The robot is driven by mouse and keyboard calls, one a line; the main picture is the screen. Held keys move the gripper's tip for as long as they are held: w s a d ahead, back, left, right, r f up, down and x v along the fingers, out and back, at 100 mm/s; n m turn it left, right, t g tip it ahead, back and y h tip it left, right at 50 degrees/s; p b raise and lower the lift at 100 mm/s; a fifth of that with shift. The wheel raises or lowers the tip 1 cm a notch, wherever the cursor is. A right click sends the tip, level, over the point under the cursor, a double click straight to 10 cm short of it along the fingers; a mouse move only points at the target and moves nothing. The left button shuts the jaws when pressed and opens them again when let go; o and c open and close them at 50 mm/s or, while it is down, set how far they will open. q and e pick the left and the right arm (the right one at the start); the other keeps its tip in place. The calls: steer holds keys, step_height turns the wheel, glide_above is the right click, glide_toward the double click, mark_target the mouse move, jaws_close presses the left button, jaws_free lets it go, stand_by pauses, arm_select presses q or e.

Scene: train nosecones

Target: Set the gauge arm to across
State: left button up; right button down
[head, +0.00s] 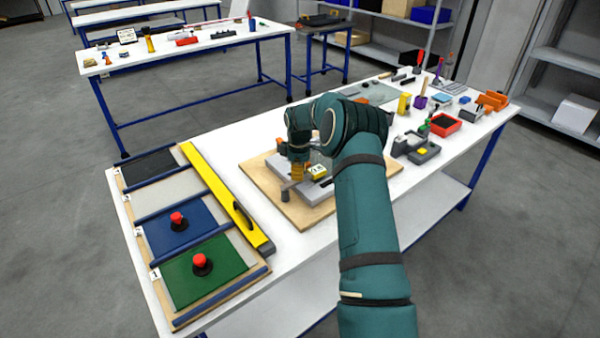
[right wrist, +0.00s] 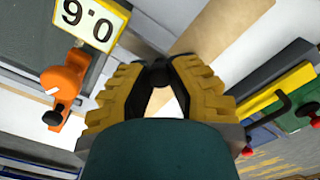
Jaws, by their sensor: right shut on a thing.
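The gauge is a grey block (head: 318,192) on a wooden board (head: 262,178) on the near table. A yellow-framed number label (head: 318,170) sits on the block, and it also shows in the right wrist view (right wrist: 92,18). My right gripper (head: 297,178) reaches down over the block's left part. In the right wrist view its yellow fingers (right wrist: 157,80) are closed around a small dark knob (right wrist: 157,74), which seems to belong to the gauge arm. The fingers and wrist hide most of the arm, so I cannot tell its angle. My left gripper is not in view.
A yellow spirit level (head: 225,198) lies left of the board, beside panels with red knobs (head: 201,262). A red tray (head: 445,125) and several small parts crowd the table's right side. An orange piece (right wrist: 65,85) is close to the fingers in the right wrist view.

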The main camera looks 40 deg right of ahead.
steer(key=shift+f, duration=0.1)
stand_by(0.4)
steer(key=c, duration=0.8)
jaws_free()
steer(key=shift+w, duration=0.1)
step_height(320, 180, up, 12)
